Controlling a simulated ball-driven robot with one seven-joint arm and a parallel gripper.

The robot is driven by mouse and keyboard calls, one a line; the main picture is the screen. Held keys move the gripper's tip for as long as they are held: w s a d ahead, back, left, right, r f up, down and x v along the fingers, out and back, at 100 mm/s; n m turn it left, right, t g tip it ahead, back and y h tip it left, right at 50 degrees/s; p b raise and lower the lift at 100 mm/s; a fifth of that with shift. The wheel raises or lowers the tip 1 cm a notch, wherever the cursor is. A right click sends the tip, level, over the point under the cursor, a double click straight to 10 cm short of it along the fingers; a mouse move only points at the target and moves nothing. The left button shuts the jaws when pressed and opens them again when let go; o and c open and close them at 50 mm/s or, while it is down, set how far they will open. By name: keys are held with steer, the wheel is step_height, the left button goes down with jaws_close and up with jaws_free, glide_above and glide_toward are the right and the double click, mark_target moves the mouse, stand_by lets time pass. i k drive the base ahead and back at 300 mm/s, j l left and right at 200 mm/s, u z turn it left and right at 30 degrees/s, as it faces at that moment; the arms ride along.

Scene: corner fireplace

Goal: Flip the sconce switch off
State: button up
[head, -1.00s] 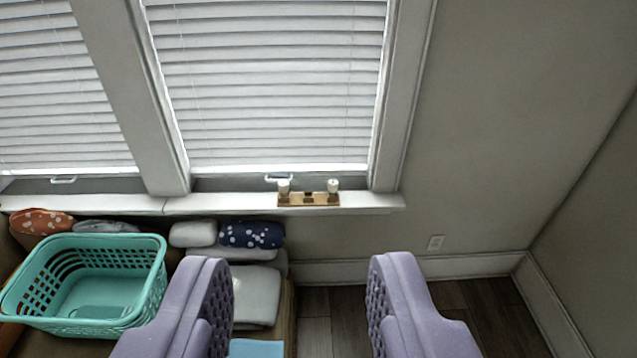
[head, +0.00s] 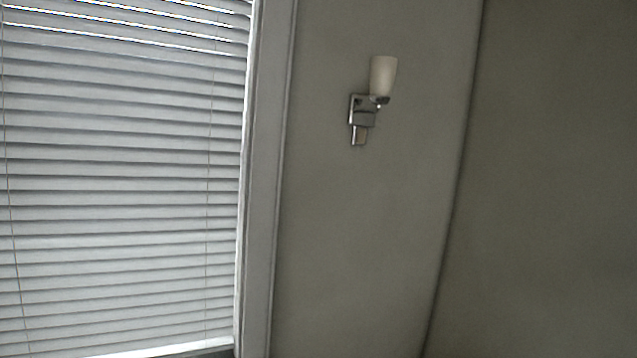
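A wall sconce (head: 363,112) is fixed high on the grey wall, right of the window, in the upper middle of the head view. It has a frosted white cup-shaped shade (head: 383,76) on a metal bracket. A small brownish piece (head: 360,136) hangs at the bottom of the bracket; it may be the switch, but it is too small to tell its position. My gripper is not in the view now, so its state and its place relative to the sconce do not show.
A window with closed white blinds (head: 120,190) and a pale frame (head: 265,180) fills the left side. Bare wall (head: 350,250) surrounds the sconce. A wall corner runs down to its right, with another plain wall (head: 560,180) beyond. The floor is out of view.

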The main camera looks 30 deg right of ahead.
mark_target(361, 137)
steer(key=i+l+z, duration=0.1)
steer(key=i+l, duration=0.3)
steer(key=i+l+z, duration=0.15)
steer(key=i+l, duration=0.2)
steer(key=i+l+z, duration=0.1)
steer(key=i+l, duration=0.2)
steer(key=i, duration=0.25)
steer(key=i+l+z, duration=0.15)
steer(key=i+l, duration=0.15)
steer(key=i, duration=0.15)
steer(key=i+l+z, duration=0.1)
steer(key=i, duration=0.4)
steer(key=l, duration=0.1)
